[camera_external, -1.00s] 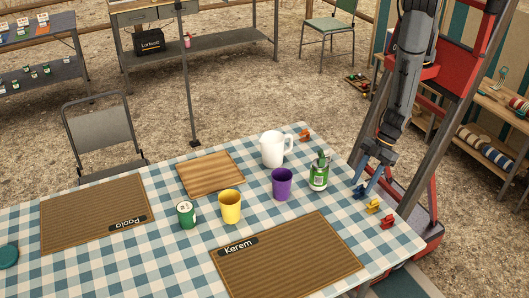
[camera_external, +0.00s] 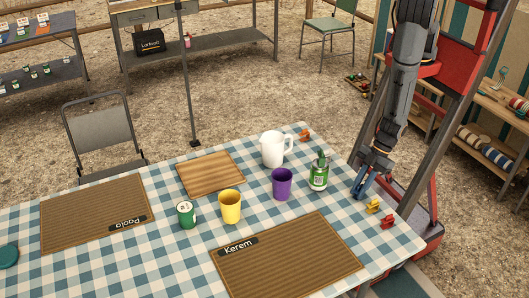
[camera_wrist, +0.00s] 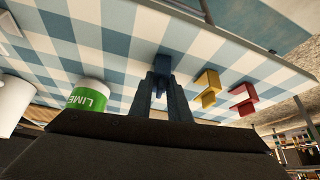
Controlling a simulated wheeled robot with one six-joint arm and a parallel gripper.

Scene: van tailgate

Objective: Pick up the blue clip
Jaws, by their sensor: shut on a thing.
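The blue clip (camera_wrist: 162,64) is between my gripper's fingertips (camera_wrist: 160,82) in the wrist view, at the table's edge. My gripper (camera_external: 360,190) is shut on it, low at the right edge of the checked table. In the external view the fingers hide most of the clip. Whether the clip still touches the cloth cannot be told.
A yellow clip (camera_external: 374,206) and a red clip (camera_external: 388,221) lie beside the gripper along the edge. A green-and-white lime bottle (camera_external: 318,174), a purple cup (camera_external: 282,184) and a white jug (camera_external: 272,149) stand to the left.

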